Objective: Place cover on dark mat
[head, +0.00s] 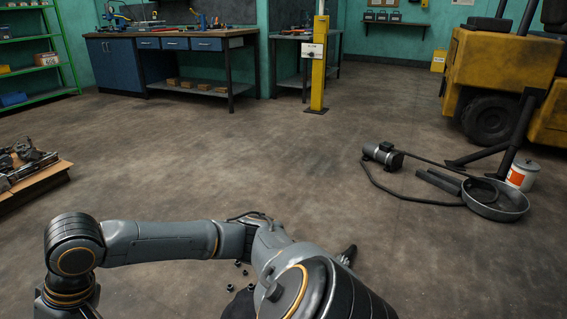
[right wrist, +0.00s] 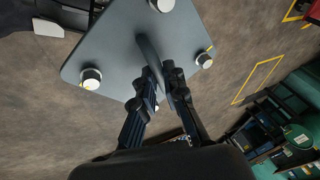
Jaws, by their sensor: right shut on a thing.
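The cover is a grey, roughly square plate (right wrist: 115,60) with a curved handle (right wrist: 150,55) and silver round knobs near its corners. It shows in the right wrist view, tilted in the picture. My right gripper (right wrist: 163,75) is shut on the handle, and the plate is held in front of it. Part of the plate's lower edge is hidden behind the fingers. In the head view a grey arm of mine fills the bottom middle. I cannot identify the dark mat in either view.
Several small dark nuts (head: 241,270) lie on the floor beside my arm. A round pan (head: 497,203), a motor (head: 383,155) and a white bucket (head: 522,176) stand at right near the yellow forklift (head: 495,65). The middle floor is clear.

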